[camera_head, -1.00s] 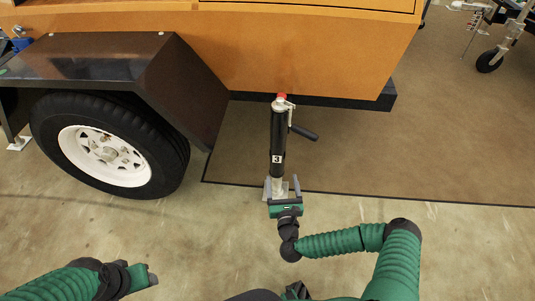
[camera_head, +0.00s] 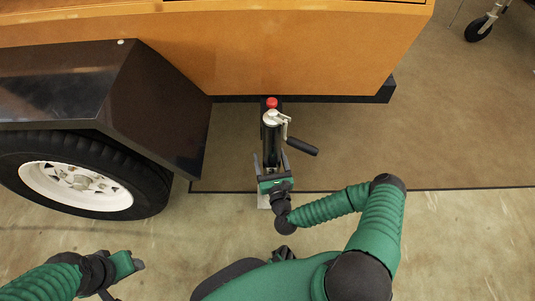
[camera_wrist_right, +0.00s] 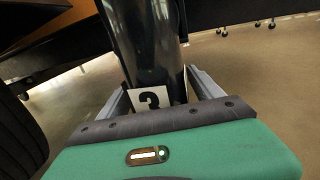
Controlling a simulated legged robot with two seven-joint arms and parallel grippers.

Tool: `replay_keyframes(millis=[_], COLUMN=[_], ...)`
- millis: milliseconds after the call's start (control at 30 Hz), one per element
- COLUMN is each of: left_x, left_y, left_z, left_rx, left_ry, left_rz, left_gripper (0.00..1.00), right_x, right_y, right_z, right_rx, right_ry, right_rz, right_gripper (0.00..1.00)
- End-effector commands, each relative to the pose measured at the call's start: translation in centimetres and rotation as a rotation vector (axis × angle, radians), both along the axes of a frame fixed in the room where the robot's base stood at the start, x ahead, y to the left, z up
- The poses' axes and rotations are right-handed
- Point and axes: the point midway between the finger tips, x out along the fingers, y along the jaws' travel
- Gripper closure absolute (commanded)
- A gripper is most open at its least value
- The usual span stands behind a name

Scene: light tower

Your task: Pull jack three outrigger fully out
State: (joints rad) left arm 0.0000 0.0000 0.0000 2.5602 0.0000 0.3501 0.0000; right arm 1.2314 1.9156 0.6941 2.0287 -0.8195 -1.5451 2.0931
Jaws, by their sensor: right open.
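Jack three (camera_head: 271,133) is a black upright tube with a silver top and a side crank handle (camera_head: 302,147). It stands at the orange trailer's lower edge in the head view. In the right wrist view its black tube (camera_wrist_right: 145,45) carries a white label "3" (camera_wrist_right: 150,99). My right gripper (camera_head: 270,164) is open, with one finger on each side of the tube; I cannot tell whether they touch it. A red cap (camera_head: 271,103) shows just behind the jack's top. My left gripper (camera_head: 139,264) is low at the left, apart from the jack; its jaw state is unclear.
The orange trailer body (camera_head: 290,50) fills the top. A black fender (camera_head: 100,90) and a wheel (camera_head: 85,185) stand left of the jack. A brown mat (camera_head: 440,140) lies to the right. The concrete floor (camera_head: 460,240) in front is clear.

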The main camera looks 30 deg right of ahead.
Motion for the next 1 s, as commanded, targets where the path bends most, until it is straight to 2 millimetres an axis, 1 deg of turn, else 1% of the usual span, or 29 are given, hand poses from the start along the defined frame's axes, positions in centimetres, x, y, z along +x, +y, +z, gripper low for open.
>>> replay_keyframes(millis=[33,67,600,633,867,1000], left_x=[-0.01,0.00,0.01,0.01,0.01,0.01], left_y=[0.00,0.00,0.00,0.00,0.00,0.00], left_z=[0.00,0.00,0.00,0.00,0.01,0.14], left_rx=[0.000,0.000,0.000,0.000,0.000,0.000], left_ry=[0.000,0.000,0.000,0.000,0.000,0.000], left_rz=[0.000,0.000,0.000,0.000,0.000,0.000], left_gripper=[0.47,0.47,0.47,0.47,0.47,0.47], right_x=[0.02,0.02,0.03,0.03,-0.02,-0.45], right_y=[-0.02,-0.03,-0.05,-0.05,-0.09,-0.39], right_z=[-0.03,-0.05,-0.10,-0.10,-0.11,-0.06], right_rx=[0.000,0.000,0.002,0.002,0.001,0.001], right_ry=[0.000,0.001,0.002,0.002,0.002,0.003], right_rz=[0.000,0.000,0.000,0.000,-0.001,-0.002], right_gripper=[0.25,0.27,0.98,1.00,1.00,1.00])
